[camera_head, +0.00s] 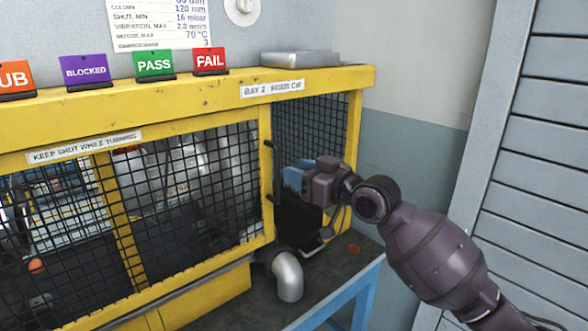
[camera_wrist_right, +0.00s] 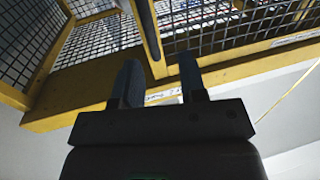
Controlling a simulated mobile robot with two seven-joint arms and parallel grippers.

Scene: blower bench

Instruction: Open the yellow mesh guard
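The yellow mesh guard (camera_head: 264,215) fills the front left of the yellow enclosure, and its black mesh panel looks shut in the frame. A dark upright bar, which looks like a handle (camera_head: 269,160), stands at its right edge. My right gripper (camera_head: 288,178), with blue fingers, is just right of this bar. In the wrist view the right gripper (camera_wrist_right: 160,85) has its fingers apart, with nothing seen held between them. A yellow post (camera_wrist_right: 147,35) shows beyond the fingertips. Whether the gripper touches the bar cannot be told. My left gripper is not in view.
A mesh side panel (camera_head: 312,130) closes the right end of the enclosure. A grey pipe elbow (camera_head: 288,277) comes out below the guard, over the dark bench top (camera_head: 335,275). Coloured signs, including a red FAIL sign (camera_head: 211,61), stand on the top beam.

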